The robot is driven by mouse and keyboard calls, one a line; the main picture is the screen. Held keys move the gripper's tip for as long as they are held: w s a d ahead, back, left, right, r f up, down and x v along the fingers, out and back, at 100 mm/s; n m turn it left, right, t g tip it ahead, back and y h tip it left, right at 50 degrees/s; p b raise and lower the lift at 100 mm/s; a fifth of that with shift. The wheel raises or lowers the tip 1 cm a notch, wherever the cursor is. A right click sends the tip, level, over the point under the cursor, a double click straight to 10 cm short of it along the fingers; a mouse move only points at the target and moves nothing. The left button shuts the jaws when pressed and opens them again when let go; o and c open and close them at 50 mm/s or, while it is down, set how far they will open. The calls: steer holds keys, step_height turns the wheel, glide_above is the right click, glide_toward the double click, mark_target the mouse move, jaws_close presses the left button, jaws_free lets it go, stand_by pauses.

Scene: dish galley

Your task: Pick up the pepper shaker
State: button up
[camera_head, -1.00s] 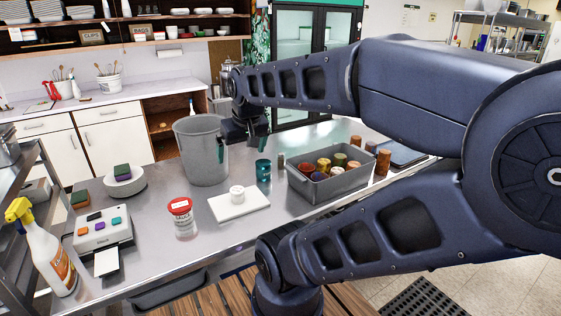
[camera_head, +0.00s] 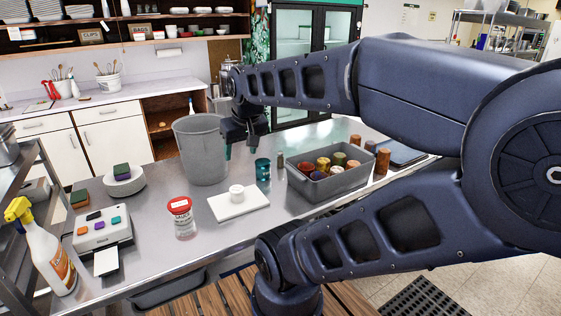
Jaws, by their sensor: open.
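No label for a pepper shaker can be read. A small dark grey-brown upright cylinder (camera_head: 281,160), possibly a shaker, stands between the teal cup (camera_head: 263,169) and the grey bin of jars (camera_head: 330,183). Several brown cylinders (camera_head: 383,161), like wooden mills or shakers, stand behind and right of the bin. I cannot tell which of these is the pepper shaker. My gripper (camera_head: 244,151) is open and empty, fingers pointing down. In the picture it is just right of the tall grey bucket (camera_head: 200,150) and above left of the teal cup.
The steel counter (camera_head: 150,225) also holds a white board (camera_head: 240,204) with a small white item, a red-lidded jar (camera_head: 183,218), a control box (camera_head: 103,231), stacked bowls with a sponge (camera_head: 124,182) and a spray bottle (camera_head: 47,250). Bare counter lies between the bucket and the jar.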

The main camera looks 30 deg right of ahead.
steer(key=shift+w, duration=0.15)
steer(key=w+d+f+m+y, duration=0.15)
steer(key=w+d, duration=0.25)
steer(key=w, duration=0.6)
steer(key=m+g+h, duration=0.2)
steer(key=m+h, duration=0.3)
steer(key=m, duration=0.4)
glide_above(279, 153)
steer(key=s+a, duration=0.1)
steer(key=a, duration=0.1)
steer(key=f, duration=2)
steer(key=shift+s+d+f, duration=0.1)
steer(key=shift+s+d, duration=0.05)
steer(key=shift+d, duration=0.05)
steer(key=x, duration=0.5)
steer(key=shift+d+x, duration=0.15)
steer(key=shift+x, duration=1.2)
steer(key=shift+d+x, duration=0.1)
steer(key=shift+x, duration=1.25)
